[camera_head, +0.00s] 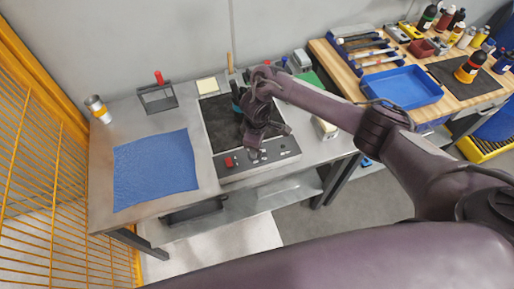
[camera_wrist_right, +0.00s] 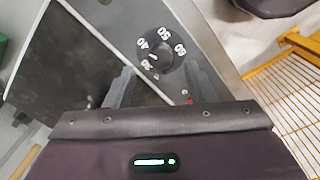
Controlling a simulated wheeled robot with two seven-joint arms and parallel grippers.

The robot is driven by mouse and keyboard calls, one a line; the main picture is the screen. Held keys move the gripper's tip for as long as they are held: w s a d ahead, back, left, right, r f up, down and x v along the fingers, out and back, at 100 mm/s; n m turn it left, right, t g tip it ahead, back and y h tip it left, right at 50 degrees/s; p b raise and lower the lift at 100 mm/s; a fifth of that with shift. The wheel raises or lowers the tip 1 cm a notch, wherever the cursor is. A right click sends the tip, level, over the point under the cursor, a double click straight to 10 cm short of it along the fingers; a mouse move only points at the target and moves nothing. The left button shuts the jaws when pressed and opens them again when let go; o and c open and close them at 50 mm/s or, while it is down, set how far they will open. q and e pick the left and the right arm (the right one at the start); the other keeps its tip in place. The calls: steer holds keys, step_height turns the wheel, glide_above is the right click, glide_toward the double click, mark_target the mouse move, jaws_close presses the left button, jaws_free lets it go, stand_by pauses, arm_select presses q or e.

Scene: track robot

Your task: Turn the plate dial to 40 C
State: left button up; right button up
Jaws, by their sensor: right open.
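The plate (camera_head: 222,130) has a dark square top and a grey front panel (camera_head: 285,153) on the metal bench. Its dial shows in the right wrist view as a round black knob (camera_wrist_right: 158,60), ringed by white numbers from 30 to 60. A small white mark on the knob lies near the 30 and 40 side; its exact reading is too small to tell. My right gripper (camera_head: 254,147) is over the panel, open and empty. In the right wrist view its fingertips (camera_wrist_right: 156,75) lie either side of the knob's near edge; contact cannot be told. My left gripper is out of view.
A red switch (camera_head: 229,162) sits at the panel's left. A wooden bench with a blue tray (camera_head: 402,87) stands right. Yellow mesh fencing (camera_head: 40,150) borders the left.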

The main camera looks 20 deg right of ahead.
step_height(320, 180, up, 4)
steer(key=shift+s+r+p, duration=0.1)
steer(key=shift+p, duration=0.25)
